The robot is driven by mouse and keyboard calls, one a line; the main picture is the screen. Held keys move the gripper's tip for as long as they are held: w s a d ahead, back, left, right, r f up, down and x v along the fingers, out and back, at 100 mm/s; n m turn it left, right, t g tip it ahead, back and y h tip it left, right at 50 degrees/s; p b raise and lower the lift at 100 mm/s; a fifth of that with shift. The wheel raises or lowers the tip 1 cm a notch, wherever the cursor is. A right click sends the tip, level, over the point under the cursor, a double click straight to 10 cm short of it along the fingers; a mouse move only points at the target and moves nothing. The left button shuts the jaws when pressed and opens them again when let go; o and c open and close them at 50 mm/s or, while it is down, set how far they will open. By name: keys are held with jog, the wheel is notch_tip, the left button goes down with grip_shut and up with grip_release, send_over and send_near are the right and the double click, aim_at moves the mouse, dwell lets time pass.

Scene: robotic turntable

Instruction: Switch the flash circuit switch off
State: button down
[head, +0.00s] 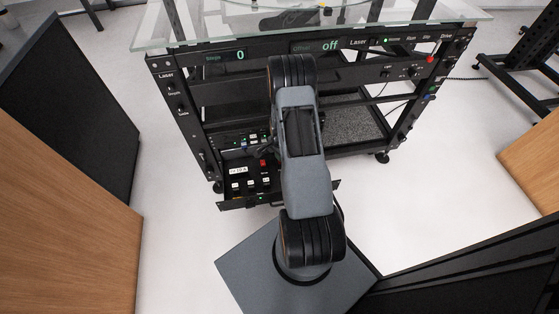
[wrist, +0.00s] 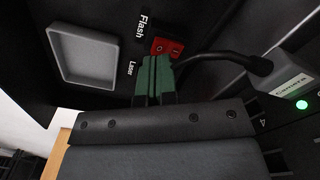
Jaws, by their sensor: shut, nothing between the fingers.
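In the wrist view a red two-part rocker switch (wrist: 167,48) sits on a black panel, beside a white "Flash" label (wrist: 142,27). It carries small light marks; I cannot tell its setting. My gripper (wrist: 156,62) has green fingertips held together with nothing between them. The tips are just below the red switch in the picture; whether they touch it I cannot tell. A "Laser" label (wrist: 131,68) is left of the fingers, which cover the area beside it. In the head view a small red switch (head: 263,162) shows on the low panel, and my arm hides the gripper.
A grey recessed tray (wrist: 88,55) is left of the switch. A black curved cable (wrist: 235,58) and a lit green button (wrist: 302,104) are at right. The rack has a glass top (head: 160,32). Wood-sided cabinets (head: 60,200) flank the open floor.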

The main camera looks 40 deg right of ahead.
jog(key=shift+f+b, duration=1.1)
jog(key=shift+f, duration=0.3)
dwell(0.6)
jog(key=shift+r, duration=0.1)
jog(key=shift+r+p, duration=2.6)
jog(key=shift+r, duration=0.9)
